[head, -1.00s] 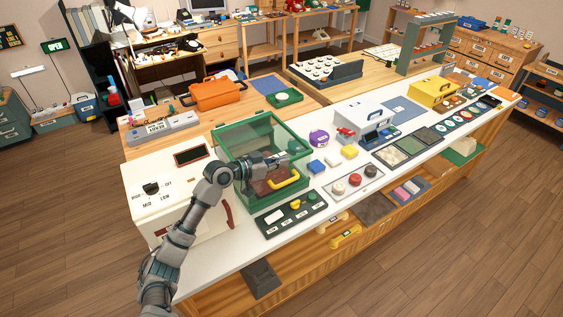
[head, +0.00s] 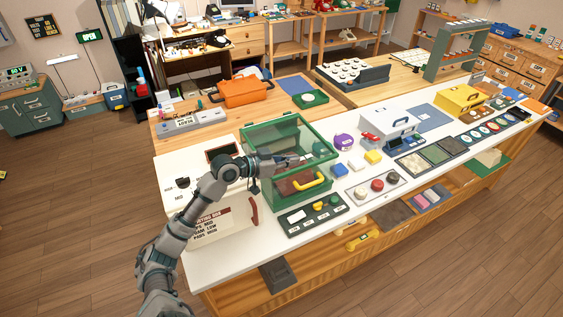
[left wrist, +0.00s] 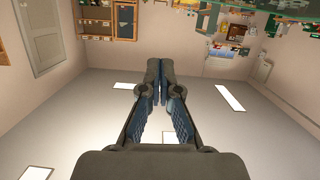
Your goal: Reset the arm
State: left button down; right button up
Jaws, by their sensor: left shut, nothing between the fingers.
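My left arm comes in from the lower left in the head view. Its gripper (head: 298,160) is in front of the green case with clear panels (head: 262,134) on the white counter, above the case's yellow handle (head: 308,183). Whether it touches the case cannot be told. In the left wrist view the two fingers of the left gripper (left wrist: 159,68) meet at their tips, with nothing between them. That view shows the room's ceiling and walls behind the fingers. My right gripper is in neither view.
A cream box with a dial (head: 222,215) stands left of the green case, close under my left forearm. An orange case (head: 245,91) stands behind. The floor in front is clear.

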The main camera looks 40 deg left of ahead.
pick_arm(q)
jog(key=shift+s+a+r, duration=0.2)
jog(key=shift+s+r, duration=0.05)
jog(key=shift+s, duration=0.5)
jog(key=shift+s+a+r, duration=0.15)
jog(key=shift+s+r, duration=0.1)
jog(key=shift+s, duration=0.45)
